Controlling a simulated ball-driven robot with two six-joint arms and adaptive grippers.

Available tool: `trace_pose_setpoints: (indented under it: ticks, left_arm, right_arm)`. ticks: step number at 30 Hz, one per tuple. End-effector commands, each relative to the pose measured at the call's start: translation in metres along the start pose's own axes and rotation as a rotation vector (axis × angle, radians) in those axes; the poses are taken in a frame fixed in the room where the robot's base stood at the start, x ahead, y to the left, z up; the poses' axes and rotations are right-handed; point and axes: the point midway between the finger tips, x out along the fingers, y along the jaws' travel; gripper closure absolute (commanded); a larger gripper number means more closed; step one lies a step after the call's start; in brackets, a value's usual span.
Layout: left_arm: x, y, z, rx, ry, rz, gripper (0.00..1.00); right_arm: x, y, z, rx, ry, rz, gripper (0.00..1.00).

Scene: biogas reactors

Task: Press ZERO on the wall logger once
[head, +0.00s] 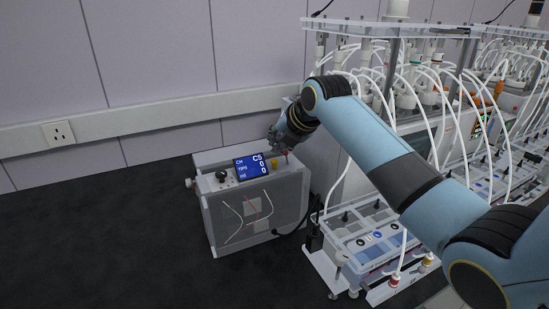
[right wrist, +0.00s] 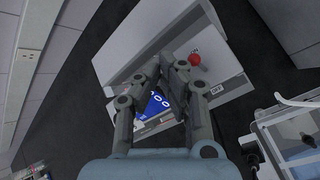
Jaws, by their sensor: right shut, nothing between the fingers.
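The logger is a grey box (head: 285,209) on the dark surface, with a blue screen (head: 252,167) on its top face showing white digits. A yellow part (head: 274,163) sits right of the screen. A red knob (right wrist: 194,59) stands beside the fingers in the right wrist view. My right gripper (head: 275,138) is shut and empty over the back right of the box. Its closed fingertips (right wrist: 166,65) partly cover the top face in the right wrist view. I cannot tell whether they touch it. No ZERO marking is readable. My left gripper is out of view.
A rack of reactors with many white tubes (head: 430,100) stands to the right, close to my right arm. A clear-topped unit (head: 365,235) stands right of the box. A wall socket (head: 58,133) is at the left. The dark surface (head: 100,240) left of the box is clear.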

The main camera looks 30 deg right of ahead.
Motion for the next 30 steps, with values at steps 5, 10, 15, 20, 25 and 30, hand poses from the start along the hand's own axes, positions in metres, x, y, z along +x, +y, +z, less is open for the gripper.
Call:
trace_pose_setpoints:
  ticks: [5,10,15,20,25,30]
  left_arm:
    - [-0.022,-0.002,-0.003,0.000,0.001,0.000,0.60]
    - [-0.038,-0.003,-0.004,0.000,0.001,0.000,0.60]
    - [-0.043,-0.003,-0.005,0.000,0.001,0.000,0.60]
    - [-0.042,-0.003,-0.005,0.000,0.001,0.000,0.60]
    - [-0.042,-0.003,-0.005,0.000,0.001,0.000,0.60]
    - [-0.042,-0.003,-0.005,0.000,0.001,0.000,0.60]
  right_arm:
    - [-0.016,0.012,0.012,0.000,-0.001,0.001,1.00]
    - [-0.028,0.020,0.021,0.000,-0.001,0.001,1.00]
    - [-0.032,0.023,0.023,0.000,-0.001,0.000,1.00]
    - [-0.030,0.022,0.022,0.000,0.000,0.000,1.00]
    - [-0.030,0.022,0.022,0.000,0.000,0.000,1.00]
    - [-0.030,0.022,0.022,0.000,-0.001,0.000,1.00]
